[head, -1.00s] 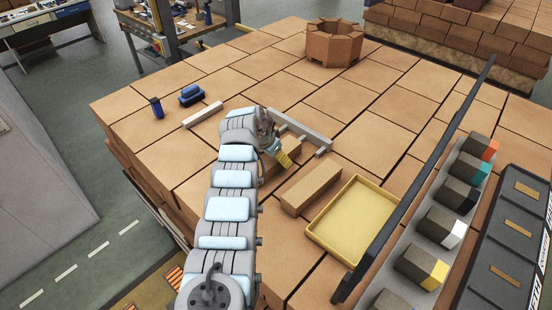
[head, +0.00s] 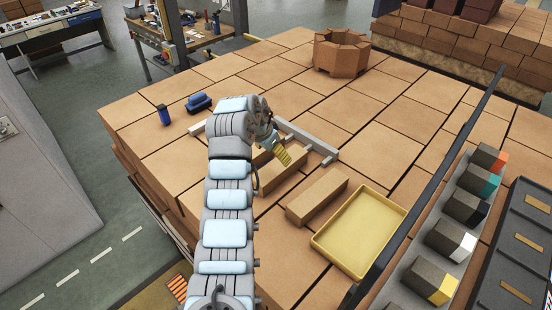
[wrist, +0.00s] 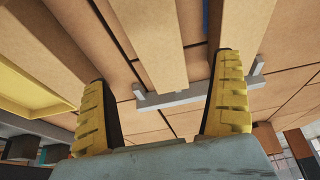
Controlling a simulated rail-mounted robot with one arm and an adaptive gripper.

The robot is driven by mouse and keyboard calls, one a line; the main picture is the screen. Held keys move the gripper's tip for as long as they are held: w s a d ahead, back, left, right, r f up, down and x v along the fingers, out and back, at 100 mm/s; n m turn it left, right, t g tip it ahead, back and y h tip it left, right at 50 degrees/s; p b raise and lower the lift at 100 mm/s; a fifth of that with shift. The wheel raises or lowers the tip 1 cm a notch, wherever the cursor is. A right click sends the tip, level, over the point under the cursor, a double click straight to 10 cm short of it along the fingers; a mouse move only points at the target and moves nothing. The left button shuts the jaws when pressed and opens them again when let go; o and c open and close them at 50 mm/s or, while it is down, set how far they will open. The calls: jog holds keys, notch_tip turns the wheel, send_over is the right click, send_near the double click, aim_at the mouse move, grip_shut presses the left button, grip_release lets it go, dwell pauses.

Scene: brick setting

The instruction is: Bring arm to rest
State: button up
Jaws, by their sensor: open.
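My gripper (head: 285,156) is above the brick surface, close to a tan block (head: 282,172) that it partly hides in the head view. In the wrist view the two yellow ridged fingers of my gripper (wrist: 165,110) stand wide apart with nothing between them. That view also shows a tan block (wrist: 148,45) beyond the fingers and a grey bar (wrist: 190,96) with short upturned ends. My arm reaches up from the bottom of the head view.
A second tan block (head: 317,196) lies beside a yellow tray (head: 403,215). A dark rail (head: 432,180) runs along the right, beside several grey blocks with coloured ends. Blue items (head: 198,103) sit at the left. A brick ring (head: 341,55) stands at the back.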

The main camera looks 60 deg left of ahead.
jog(key=shift+s+d+r, duration=0.15)
jog(key=shift+s+r, duration=0.05)
jog(key=shift+r, duration=0.15)
dwell(0.4)
